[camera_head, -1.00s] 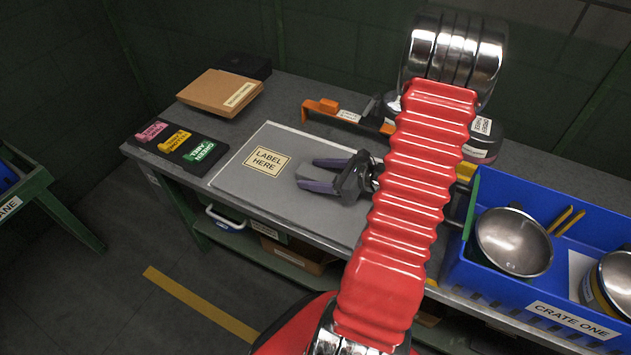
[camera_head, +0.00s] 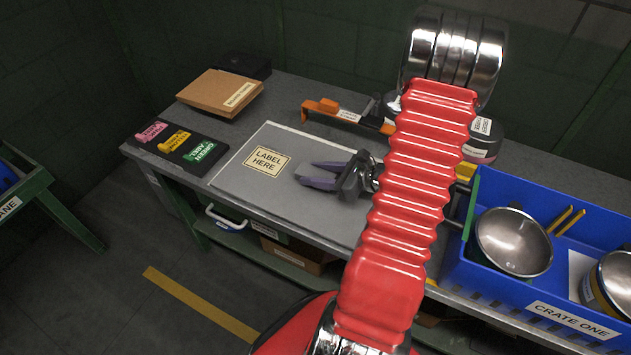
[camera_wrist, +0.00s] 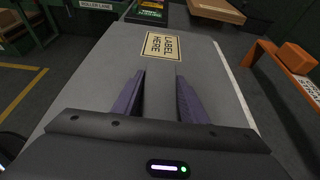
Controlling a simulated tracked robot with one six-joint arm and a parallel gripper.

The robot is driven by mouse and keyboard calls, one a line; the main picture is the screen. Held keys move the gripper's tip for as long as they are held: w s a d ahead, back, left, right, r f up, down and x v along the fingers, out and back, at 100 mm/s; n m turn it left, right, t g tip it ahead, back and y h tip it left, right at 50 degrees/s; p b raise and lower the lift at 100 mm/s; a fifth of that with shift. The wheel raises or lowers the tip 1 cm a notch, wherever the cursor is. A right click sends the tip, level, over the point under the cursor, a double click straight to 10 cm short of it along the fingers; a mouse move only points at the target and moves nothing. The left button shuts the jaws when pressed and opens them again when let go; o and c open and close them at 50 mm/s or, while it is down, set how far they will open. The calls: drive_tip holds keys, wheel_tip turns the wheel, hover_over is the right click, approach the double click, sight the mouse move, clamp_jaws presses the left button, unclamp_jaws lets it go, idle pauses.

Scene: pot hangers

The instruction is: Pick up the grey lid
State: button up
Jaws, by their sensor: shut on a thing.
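The grey lid (camera_head: 240,182) is a flat panel with a pale edge, lying on the workbench in the head view. It bears a cream "LABEL HERE" sticker (camera_head: 266,161). In the wrist view the lid (camera_wrist: 205,65) fills the middle. My gripper (camera_head: 306,172) is low over the lid's middle, its purple fingers shut on a grey part between them, which blends with the panel. In the wrist view the fingers (camera_wrist: 161,78) point toward the sticker, with grey between them. My red arm hides the lid's right end in the head view.
A blue crate (camera_head: 573,321) holding metal bowls stands at the right. An orange tool (camera_head: 322,106) lies behind the lid. A cardboard box (camera_head: 215,92) stands at the back left, and a black board with coloured labels (camera_head: 213,160) is left of the lid.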

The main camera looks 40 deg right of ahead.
sight(315, 173)
drive_tip(key=c, duration=0.3)
drive_tip(key=shift+r, duration=0.1)
drive_tip(key=shift+r, duration=4.9)
drive_tip(key=shift+w, duration=0.1)
